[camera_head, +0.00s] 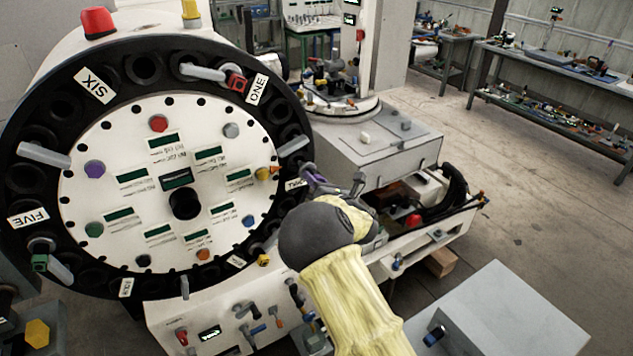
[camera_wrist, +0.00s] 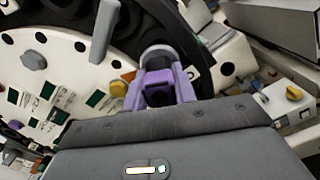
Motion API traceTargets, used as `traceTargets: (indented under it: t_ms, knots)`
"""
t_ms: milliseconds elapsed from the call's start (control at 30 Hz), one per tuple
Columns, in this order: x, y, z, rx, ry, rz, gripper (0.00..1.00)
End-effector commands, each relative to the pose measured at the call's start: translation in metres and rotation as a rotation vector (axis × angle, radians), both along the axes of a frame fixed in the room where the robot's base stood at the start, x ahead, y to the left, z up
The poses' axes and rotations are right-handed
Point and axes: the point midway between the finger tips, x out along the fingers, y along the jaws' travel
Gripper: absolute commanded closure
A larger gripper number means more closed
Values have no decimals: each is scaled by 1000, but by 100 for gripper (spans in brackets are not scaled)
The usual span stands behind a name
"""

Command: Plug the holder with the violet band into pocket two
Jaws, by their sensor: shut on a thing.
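The holder with the violet band (camera_head: 313,176) is at the right rim of the black ring (camera_head: 140,66), beside a partly hidden label that seems to read TWO (camera_head: 294,184). My gripper (camera_head: 322,182) is shut on this holder. In the wrist view the violet band (camera_wrist: 159,77) shows between the jaws of my gripper (camera_wrist: 160,92), with a rounded grey part (camera_wrist: 159,51) just beyond it. The holder points toward the ring. I cannot tell whether its end is inside pocket two, because the holder and gripper cover the opening.
Grey bars (camera_head: 295,146) stick out from the ring, one close above the holder. A red-ended piece (camera_head: 237,82) sits near label ONE, and a green-ended one (camera_head: 39,262) below FIVE. A grey box (camera_head: 510,318) stands front right. A machine bed (camera_head: 430,240) lies behind my arm.

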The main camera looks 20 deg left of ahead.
Motion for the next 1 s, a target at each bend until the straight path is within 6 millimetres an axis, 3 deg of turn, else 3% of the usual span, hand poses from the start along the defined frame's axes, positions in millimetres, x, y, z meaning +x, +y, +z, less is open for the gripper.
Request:
traceTargets:
  t_ms: [1000]
  knots:
    - [13, 16, 1, 1, -3, 1, 100]
